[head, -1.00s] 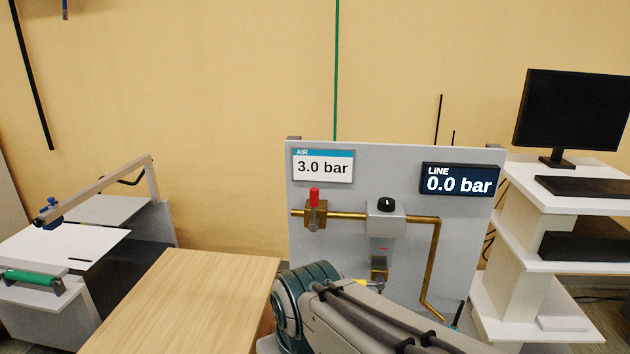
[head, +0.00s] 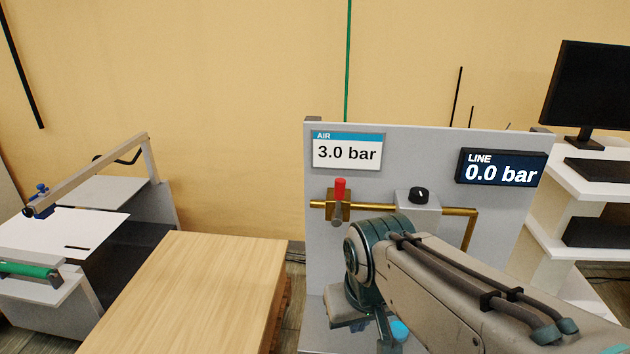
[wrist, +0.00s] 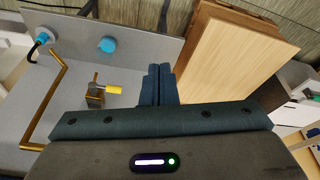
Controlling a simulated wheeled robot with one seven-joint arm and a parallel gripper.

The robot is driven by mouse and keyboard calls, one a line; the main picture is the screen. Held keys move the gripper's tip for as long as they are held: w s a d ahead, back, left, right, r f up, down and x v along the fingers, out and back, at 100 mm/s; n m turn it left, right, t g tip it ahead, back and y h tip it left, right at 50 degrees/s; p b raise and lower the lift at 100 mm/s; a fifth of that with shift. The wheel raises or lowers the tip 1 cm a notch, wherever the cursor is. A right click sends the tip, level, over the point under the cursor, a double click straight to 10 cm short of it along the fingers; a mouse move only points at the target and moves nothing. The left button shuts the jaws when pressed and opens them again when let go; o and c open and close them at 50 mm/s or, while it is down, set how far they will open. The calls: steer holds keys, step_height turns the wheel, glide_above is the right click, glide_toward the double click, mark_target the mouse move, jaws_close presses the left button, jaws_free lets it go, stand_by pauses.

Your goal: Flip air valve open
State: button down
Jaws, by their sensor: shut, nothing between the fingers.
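A grey upright panel (head: 325,260) carries a valve with a red lever (head: 340,189) on a brass body (head: 338,207), below the AIR 3.0 bar sign (head: 347,152). The lever stands upright, across the horizontal brass pipe. In the wrist view, my gripper (wrist: 159,72) is shut and empty, its fingers together beside the panel edge. A second brass valve with a yellow handle (wrist: 113,89) lies to their left, apart from them. The red lever does not show in the wrist view.
A LINE display (head: 502,170) reads 0.0 bar. A black knob (head: 419,194) sits on a grey regulator. A wooden block (head: 195,290) stands left of the panel; white shelves (head: 560,185) stand right.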

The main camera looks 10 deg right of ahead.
steer(key=w+a+r+m+h, duration=0.1)
steer(key=w+a+r, duration=0.3)
steer(key=w+r, duration=0.5)
steer(key=w+a+r+m+t+h+p, duration=0.1)
steer(key=w+a+r+h, duration=0.3)
steer(key=w+r, duration=0.5)
steer(key=w, duration=0.4)
steer(key=shift+w+a+r+h, duration=0.2)
steer(key=shift+a+r+h, duration=0.1)
steer(key=shift+a, duration=0.05)
steer(key=p, duration=0.2)
glide_toward(339, 201)
steer(key=w+a+f, duration=0.2)
steer(key=w+a, duration=0.1)
steer(key=d, duration=0.2)
steer(key=d+f+p, duration=0.1)
steer(key=d, duration=0.1)
steer(key=shift+d+f, duration=0.15)
steer(key=shift+f, duration=0.05)
steer(key=shift+s+d, duration=0.15)
steer(key=shift+d, duration=0.2)
